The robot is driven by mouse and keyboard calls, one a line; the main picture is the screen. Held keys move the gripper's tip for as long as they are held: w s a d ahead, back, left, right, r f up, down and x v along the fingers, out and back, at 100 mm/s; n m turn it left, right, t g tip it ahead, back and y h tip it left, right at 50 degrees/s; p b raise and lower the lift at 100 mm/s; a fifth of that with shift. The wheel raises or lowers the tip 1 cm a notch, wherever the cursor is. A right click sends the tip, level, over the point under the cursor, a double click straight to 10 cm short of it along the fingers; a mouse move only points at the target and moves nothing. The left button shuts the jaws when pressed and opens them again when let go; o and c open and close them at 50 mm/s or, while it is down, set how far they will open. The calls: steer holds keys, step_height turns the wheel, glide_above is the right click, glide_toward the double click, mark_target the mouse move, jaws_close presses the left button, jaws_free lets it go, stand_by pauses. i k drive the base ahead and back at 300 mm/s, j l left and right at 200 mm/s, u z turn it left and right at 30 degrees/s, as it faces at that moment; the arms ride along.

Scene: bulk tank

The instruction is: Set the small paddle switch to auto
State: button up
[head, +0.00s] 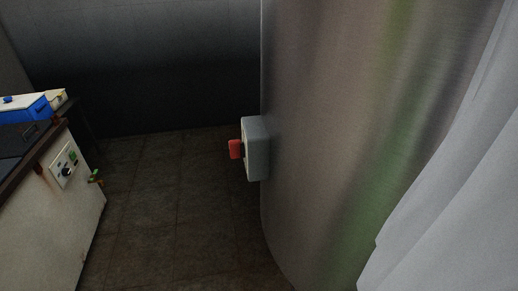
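A grey box (257,149) is fixed to the side of the metal tank (340,120), near the middle of the head view. A red paddle-like part (235,149) sticks out from its left face. I see the box nearly edge-on, so its markings and the paddle's setting cannot be read. A pale plate (64,165) on the cabinet at the left carries a small black switch or knob (66,172) and a green part. Its labels are too small to read. I cannot tell which of these is the small paddle switch. My gripper is not in view.
The pale cabinet (60,235) stands at the left, with a blue box (25,108) on its dark top. A small green and yellow part (96,176) juts from its side. Clear tiled floor (165,215) lies between cabinet and tank. A pale pleated sheet (450,190) fills the right.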

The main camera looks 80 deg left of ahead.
mark_target(236, 147)
steer(key=l+u, duration=0.25)
steer(key=i+u, duration=0.2)
steer(key=u, duration=0.25)
steer(key=i+u, duration=0.15)
steer(key=u, duration=0.3)
steer(key=i+l+u, duration=0.15)
steer(key=u, duration=0.25)
steer(key=i+l+u, duration=0.15)
steer(key=u, duration=0.3)
steer(key=l+u, duration=0.3)
steer(key=u, duration=0.15)
steer(key=i, duration=0.05)
